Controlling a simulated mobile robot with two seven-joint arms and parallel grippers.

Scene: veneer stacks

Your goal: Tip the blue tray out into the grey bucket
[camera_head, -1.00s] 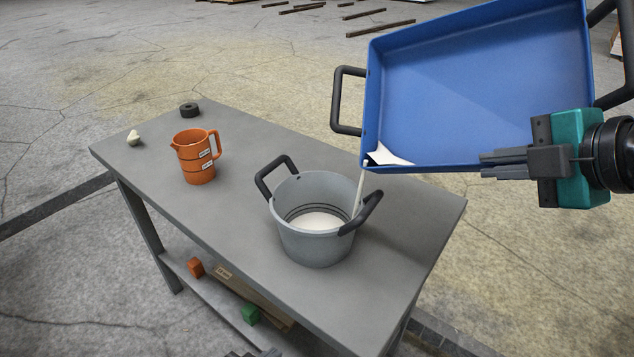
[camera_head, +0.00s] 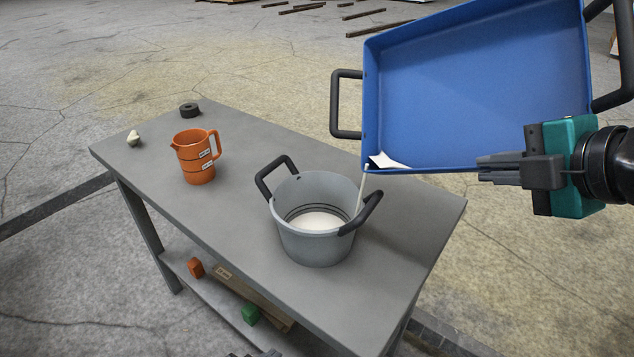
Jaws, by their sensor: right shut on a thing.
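The blue tray (camera_head: 470,85) is held tilted up above the right part of the table, its lower left corner lowest. A small patch of white contents (camera_head: 388,161) lies in that corner, and a thin white stream (camera_head: 361,192) runs down from it into the bucket. The grey bucket (camera_head: 310,245) with two black handles stands upright on the table and has white contents (camera_head: 318,220) inside. My right gripper (camera_head: 482,168) is at the tray's lower edge, shut on the tray. My left gripper does not show clearly.
The grey table (camera_head: 235,225) carries an orange jug (camera_head: 194,158), a black ring (camera_head: 189,110) and a small pale lump (camera_head: 134,138), all left of the bucket. A lower shelf holds a red block (camera_head: 196,267), a green block (camera_head: 250,314) and a brown plank.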

